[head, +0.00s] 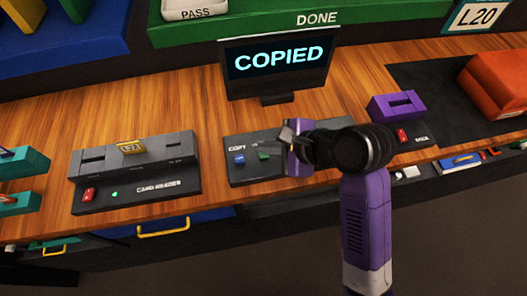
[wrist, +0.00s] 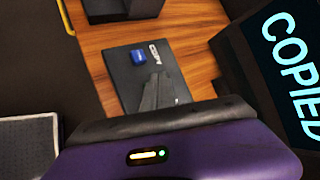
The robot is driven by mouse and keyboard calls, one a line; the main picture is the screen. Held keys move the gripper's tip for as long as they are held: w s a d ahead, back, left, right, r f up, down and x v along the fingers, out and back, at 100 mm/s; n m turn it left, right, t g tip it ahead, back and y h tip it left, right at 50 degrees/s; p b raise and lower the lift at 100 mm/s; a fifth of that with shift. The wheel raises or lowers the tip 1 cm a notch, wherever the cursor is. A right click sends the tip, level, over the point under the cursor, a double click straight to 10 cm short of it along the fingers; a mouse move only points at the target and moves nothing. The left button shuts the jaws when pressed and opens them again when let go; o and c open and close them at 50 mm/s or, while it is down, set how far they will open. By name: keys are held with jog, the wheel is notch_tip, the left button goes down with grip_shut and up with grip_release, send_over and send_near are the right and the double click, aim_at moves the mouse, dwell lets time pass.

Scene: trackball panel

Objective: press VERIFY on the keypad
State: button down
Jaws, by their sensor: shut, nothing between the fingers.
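The keypad (head: 240,176) is a dark panel on the wooden counter below the screen, with lettering starting "COPY". It has a blue button (head: 239,159) and a green button (head: 264,155). My gripper (head: 285,138) is over the panel's right part and hides it, so I cannot read VERIFY. In the wrist view the shut fingers (wrist: 160,90) are over the panel (wrist: 128,82), to the right of the blue button (wrist: 138,56). The green button is hidden there. I cannot tell whether the fingertips touch the panel.
The screen (head: 278,62) behind the panel reads COPIED. A card reader (head: 135,172) with a yellow card (head: 131,147) stands at left. A purple slotted block (head: 396,106) stands at right, with a red box (head: 497,80) beyond.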

aim_at(267, 157)
jog(key=shift+f, duration=0.1)
jog(key=shift+f+p, duration=0.3)
jog(key=shift+p, duration=0.05)
jog(key=shift+f, duration=0.55)
dwell(0.9)
jog(key=shift+r, duration=0.1)
jog(key=shift+r+p, duration=0.85)
jog(key=shift+p, duration=0.6)
jog(key=shift+r, duration=0.1)
notch_tip(267, 157, up, 3)
jog(key=p, duration=0.3)
jog(key=shift+p, duration=0.4)
jog(key=shift+r, duration=0.9)
